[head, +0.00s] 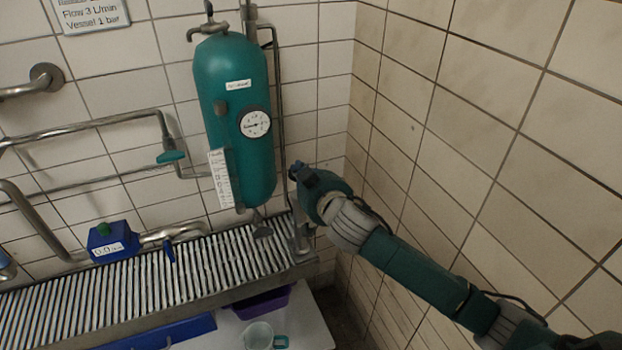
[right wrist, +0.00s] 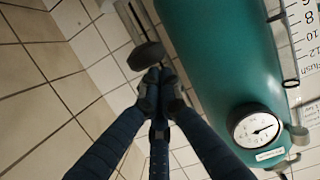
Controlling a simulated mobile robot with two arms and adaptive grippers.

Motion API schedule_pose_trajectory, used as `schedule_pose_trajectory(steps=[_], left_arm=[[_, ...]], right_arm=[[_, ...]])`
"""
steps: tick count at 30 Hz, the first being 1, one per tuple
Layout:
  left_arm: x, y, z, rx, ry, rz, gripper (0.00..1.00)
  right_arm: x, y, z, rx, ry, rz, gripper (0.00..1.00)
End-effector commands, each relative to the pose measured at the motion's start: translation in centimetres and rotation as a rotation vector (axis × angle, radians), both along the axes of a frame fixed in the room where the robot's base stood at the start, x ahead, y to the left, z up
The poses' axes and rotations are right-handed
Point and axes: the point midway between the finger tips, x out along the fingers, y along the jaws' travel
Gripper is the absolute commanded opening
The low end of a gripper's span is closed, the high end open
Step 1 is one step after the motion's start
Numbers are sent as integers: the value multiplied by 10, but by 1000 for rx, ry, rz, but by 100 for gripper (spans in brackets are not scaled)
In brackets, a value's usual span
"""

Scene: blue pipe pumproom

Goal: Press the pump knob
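The pump is a blue box (head: 112,246) with a white "0.0" display on its front, at the lower left of the head view. The green pump knob (head: 104,229) sits on top of it. My right gripper (head: 294,172) is far to the right of the pump, beside the lower right side of the teal vessel. In the right wrist view the right gripper's fingertips (right wrist: 160,80) are together, with nothing visible between them. A dark round handle (right wrist: 148,56) shows just beyond the tips; I cannot tell whether they touch it. My left gripper does not show.
The teal vessel (head: 232,110) with a round gauge (head: 255,122) hangs on the tiled wall between gripper and pump. Metal pipes (head: 85,125) run at left. A slatted grate (head: 140,285) lies below. A clear jug (head: 258,337) and purple bin (head: 262,304) stand lower. A tiled wall is at right.

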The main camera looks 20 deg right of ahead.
Motion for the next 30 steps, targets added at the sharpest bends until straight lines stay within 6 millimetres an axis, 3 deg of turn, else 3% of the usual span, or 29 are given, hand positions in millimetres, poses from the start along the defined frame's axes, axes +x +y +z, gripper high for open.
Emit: schedule_pose_trajectory(steps=[1,12,18,30], left_arm=[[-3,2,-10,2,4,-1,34],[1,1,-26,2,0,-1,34],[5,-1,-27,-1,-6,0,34],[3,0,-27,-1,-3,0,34]], right_arm=[[-14,2,-8,3,5,6,0],[-80,0,12,2,0,6,0],[-92,-1,18,1,0,5,0],[-93,-1,19,1,-1,5,0]])
